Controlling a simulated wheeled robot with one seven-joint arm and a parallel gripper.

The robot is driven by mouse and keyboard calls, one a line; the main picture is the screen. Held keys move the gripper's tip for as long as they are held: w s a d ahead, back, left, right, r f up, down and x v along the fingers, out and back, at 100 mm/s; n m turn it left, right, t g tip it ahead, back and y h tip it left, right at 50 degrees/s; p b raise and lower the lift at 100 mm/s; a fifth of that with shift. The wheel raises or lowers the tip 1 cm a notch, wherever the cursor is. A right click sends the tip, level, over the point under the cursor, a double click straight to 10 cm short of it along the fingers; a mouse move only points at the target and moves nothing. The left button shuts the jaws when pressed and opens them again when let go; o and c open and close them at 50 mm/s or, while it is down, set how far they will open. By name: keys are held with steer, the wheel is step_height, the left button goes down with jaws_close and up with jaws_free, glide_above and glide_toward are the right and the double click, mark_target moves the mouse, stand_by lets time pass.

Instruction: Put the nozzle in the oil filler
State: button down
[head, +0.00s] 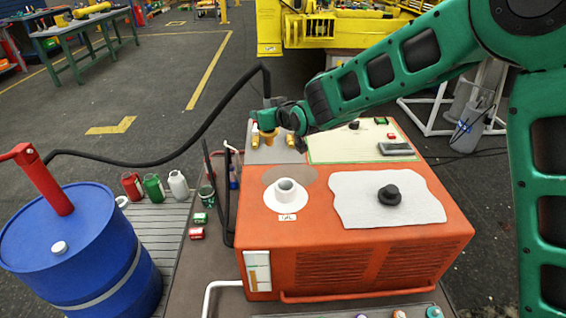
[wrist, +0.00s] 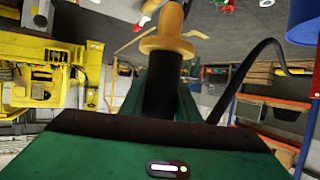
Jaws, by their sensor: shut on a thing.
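The oil filler (head: 287,192) is a white upright neck with a wide collar on top of the orange machine (head: 350,262), with an "OIL" label in front of it; its mouth is uncovered. My gripper (head: 270,114) is shut on the nozzle (head: 267,119), above the machine's back left part, behind the filler and apart from it. In the wrist view the nozzle (wrist: 166,42) shows a yellow flanged end and a dark grip. Its black hose (head: 190,150) arcs left to the blue drum (head: 85,245). The filler does not show in the wrist view.
A black cap (head: 388,195) lies on a white cloth (head: 350,210) right of the filler. Yellow fittings (head: 290,141) stand on the machine's back plate. Bottles (head: 153,187) stand on the slatted platform at left. Dark upright bars rise at the machine's left side.

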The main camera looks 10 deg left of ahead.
steer(key=s+d+f, duration=0.6)
steer(key=f, duration=0.3)
steer(key=shift+s+d+f, duration=0.15)
steer(key=shift+s, duration=0.05)
steer(key=shift+f, duration=0.6)
steer(key=c, duration=1.3)
jaws_free()
steer(key=shift+c, duration=0.2)
steer(key=shift+r, duration=0.1)
steer(key=v, duration=1.2)
steer(key=shift+r, duration=0.5)
